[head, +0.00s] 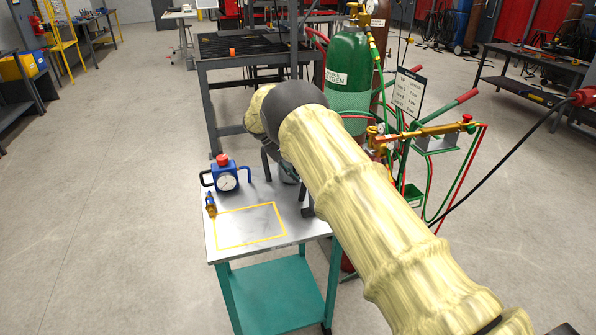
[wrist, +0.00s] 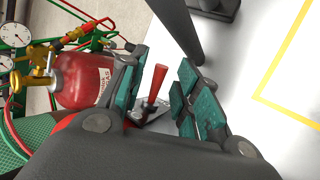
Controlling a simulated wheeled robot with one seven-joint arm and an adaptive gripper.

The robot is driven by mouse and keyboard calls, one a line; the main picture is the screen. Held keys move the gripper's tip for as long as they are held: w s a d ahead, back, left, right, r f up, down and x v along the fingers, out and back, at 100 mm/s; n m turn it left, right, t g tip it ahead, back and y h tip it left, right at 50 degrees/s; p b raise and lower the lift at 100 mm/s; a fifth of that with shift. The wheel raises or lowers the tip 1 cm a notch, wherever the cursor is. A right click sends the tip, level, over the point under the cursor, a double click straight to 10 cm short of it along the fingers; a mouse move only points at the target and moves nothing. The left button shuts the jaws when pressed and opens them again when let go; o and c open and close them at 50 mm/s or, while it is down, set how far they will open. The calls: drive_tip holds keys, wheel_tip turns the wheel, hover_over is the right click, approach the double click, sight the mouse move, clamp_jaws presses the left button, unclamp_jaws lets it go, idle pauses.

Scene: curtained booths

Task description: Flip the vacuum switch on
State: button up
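A red lever (wrist: 155,82) on a small metal plate (wrist: 150,112) shows in the wrist view and looks like the switch handle. It stands between the two teal-padded fingers of my gripper (wrist: 162,64). The fingers are apart, with a narrow gap visible around the lever; I cannot tell whether either pad touches it. No label or on/off marking is readable. In the head view my padded arm covers the switch and most of the gripper, above the far right part of the small metal-topped table (head: 262,248).
A blue pump-like gauge (head: 227,181) and a brass fitting (head: 211,205) stand at the table's left. The yellow-outlined area is empty. A green cylinder (head: 347,70) and a brass manifold with hoses (head: 430,131) stand beyond and right. A red gas bottle (wrist: 82,80) is near the gripper.

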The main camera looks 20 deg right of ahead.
drive_tip(key=v, duration=1.2)
drive_tip(key=shift+f, duration=0.1)
